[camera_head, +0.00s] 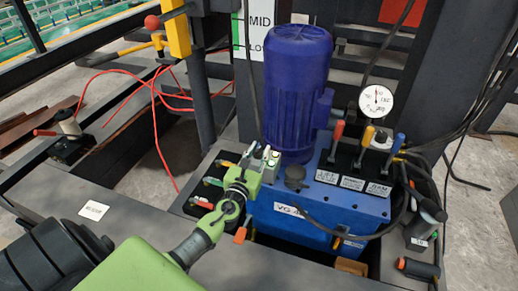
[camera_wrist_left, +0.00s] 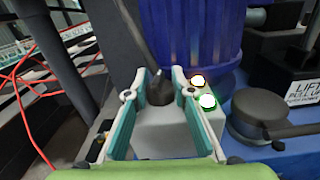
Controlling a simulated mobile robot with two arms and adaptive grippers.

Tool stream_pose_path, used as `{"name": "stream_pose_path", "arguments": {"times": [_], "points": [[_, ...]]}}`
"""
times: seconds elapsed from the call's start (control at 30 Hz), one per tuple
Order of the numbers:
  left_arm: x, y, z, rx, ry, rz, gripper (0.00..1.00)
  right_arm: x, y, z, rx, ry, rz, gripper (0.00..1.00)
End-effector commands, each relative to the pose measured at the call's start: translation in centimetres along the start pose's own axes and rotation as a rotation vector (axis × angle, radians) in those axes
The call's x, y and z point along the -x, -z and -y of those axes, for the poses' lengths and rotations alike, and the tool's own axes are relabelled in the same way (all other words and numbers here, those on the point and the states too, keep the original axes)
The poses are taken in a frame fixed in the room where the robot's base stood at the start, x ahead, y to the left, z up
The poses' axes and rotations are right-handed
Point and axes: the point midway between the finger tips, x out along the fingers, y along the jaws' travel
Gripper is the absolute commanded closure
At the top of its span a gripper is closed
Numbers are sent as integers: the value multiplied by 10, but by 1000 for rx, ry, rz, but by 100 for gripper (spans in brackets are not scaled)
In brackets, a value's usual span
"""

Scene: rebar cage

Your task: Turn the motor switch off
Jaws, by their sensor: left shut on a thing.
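The motor switch is a dark knob (camera_wrist_left: 158,90) on a small grey box (camera_wrist_left: 185,135). Two lamps (camera_wrist_left: 207,102) glow on the box, one whitish with a warm rim and one green. In the head view the box (camera_head: 272,163) stands in front of the blue motor, partly hidden by my gripper. My left gripper (camera_head: 250,158) reaches it from the front left. In the left wrist view its two teal-lined fingers (camera_wrist_left: 160,98) stand on either side of the knob, shut on it. The knob's exact turn angle is hard to tell. My right gripper is not in view.
A blue motor (camera_head: 297,90) stands behind on a blue tank (camera_head: 320,217). Coloured small handles (camera_head: 207,182) lie left of the gripper. Red cables (camera_head: 155,110) hang at left.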

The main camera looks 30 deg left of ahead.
Motion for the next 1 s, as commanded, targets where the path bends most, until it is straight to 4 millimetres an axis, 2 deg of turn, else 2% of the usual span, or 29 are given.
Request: {"name": "stream_pose_path", "arguments": {"times": [0.3,0.6,0.77,1.0], "points": [[0,-2,0,1,-128,-9,99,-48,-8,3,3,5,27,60],[-1,-1,1,5,-316,-22,99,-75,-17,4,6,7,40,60],[-1,1,1,4,-452,-31,99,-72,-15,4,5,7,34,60],[-1,2,0,1,-608,-41,99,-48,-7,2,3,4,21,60]]}}
